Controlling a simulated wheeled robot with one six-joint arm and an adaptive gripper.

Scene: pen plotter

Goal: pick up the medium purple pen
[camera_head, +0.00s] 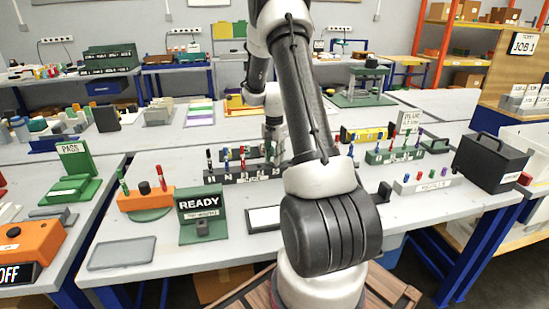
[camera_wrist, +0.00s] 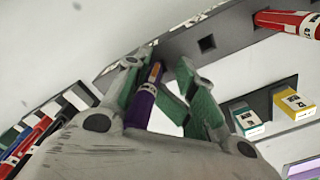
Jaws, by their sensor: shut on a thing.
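In the wrist view, a purple pen (camera_wrist: 144,103) with a pale label and an orange-brown end stands between the green-padded fingers of my gripper (camera_wrist: 160,88). The gripper is shut on it. The pen's far end meets the edge of a dark grey pen rack (camera_wrist: 228,32) in the picture; I cannot tell whether it is still in a slot. A square hole in the rack beside it is empty. In the head view, my arm hides part of the long dark rack (camera_head: 230,179), and the held pen cannot be made out.
In the wrist view, a red pen (camera_wrist: 290,22) sits farther along the rack, and red and blue pens lie at lower left.

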